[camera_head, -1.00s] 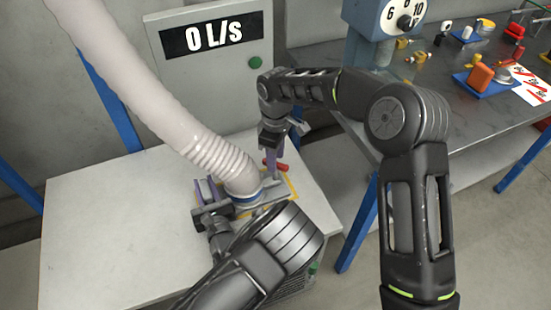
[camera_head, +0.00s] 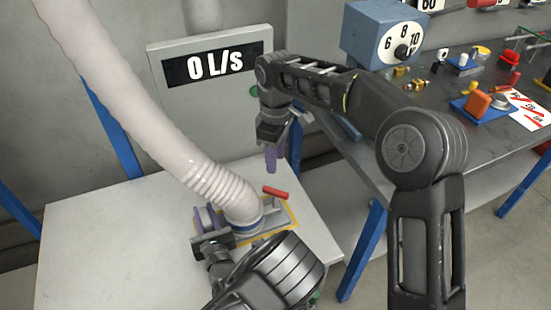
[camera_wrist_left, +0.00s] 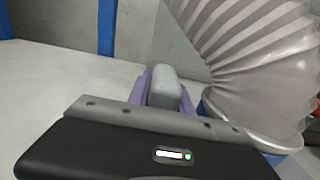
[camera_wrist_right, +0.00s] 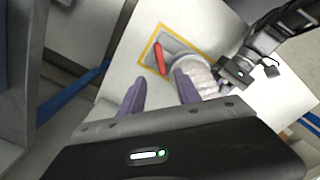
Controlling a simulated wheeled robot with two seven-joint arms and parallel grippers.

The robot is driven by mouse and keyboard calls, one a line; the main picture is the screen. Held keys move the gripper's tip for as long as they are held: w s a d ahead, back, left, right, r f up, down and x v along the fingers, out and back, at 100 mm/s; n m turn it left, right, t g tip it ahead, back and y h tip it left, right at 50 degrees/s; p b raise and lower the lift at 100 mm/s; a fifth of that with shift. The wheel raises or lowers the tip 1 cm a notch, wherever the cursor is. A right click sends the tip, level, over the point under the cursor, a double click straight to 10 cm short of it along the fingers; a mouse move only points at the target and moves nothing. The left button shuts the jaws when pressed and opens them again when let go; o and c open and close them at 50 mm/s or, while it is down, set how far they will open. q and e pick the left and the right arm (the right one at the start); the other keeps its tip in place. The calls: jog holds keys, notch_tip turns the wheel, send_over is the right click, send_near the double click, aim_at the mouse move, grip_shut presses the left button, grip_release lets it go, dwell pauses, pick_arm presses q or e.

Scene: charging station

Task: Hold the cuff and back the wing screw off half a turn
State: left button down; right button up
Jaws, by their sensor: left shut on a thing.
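The red wing screw (camera_head: 275,193) is a bar beside the blue-ringed cuff (camera_head: 247,227) at the lower end of the pale hose. In the right wrist view the wing screw (camera_wrist_right: 160,58) lies next to the hose end. My left gripper (camera_head: 207,220) is at the left of the cuff. In the left wrist view its purple fingers are shut on a grey rounded grip (camera_wrist_left: 165,88) beside the hose. My right gripper (camera_head: 272,160) hangs above the wing screw, apart from it. Its two fingers (camera_wrist_right: 158,95) are spread and empty in the right wrist view.
The hose (camera_head: 130,100) rises to the upper left. A yellow outline (camera_head: 296,222) surrounds the fixture on the white tabletop (camera_head: 100,240). A panel reading "0 L/s" (camera_head: 208,66) stands behind. A grey bench (camera_head: 450,150) with several small items is at the right.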

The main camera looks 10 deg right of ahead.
aim_at(276, 190)
jog(key=shift+o, duration=1.4)
jog(key=o, duration=0.3)
jog(key=m, duration=0.2)
jog(key=shift+m, duration=0.3)
jog(key=o, duration=0.5)
jog(key=m, duration=0.6)
jog(key=shift+o, duration=0.4)
jog(key=m, duration=0.4)
jog(key=shift+m, duration=0.3)
jog(key=m, duration=0.4)
jog(key=shift+m, duration=0.4)
jog(key=shift+f, duration=0.15)
notch_tip(276, 190, down, 12)
jog(key=shift+r, duration=0.1)
jog(key=c, duration=1.4)
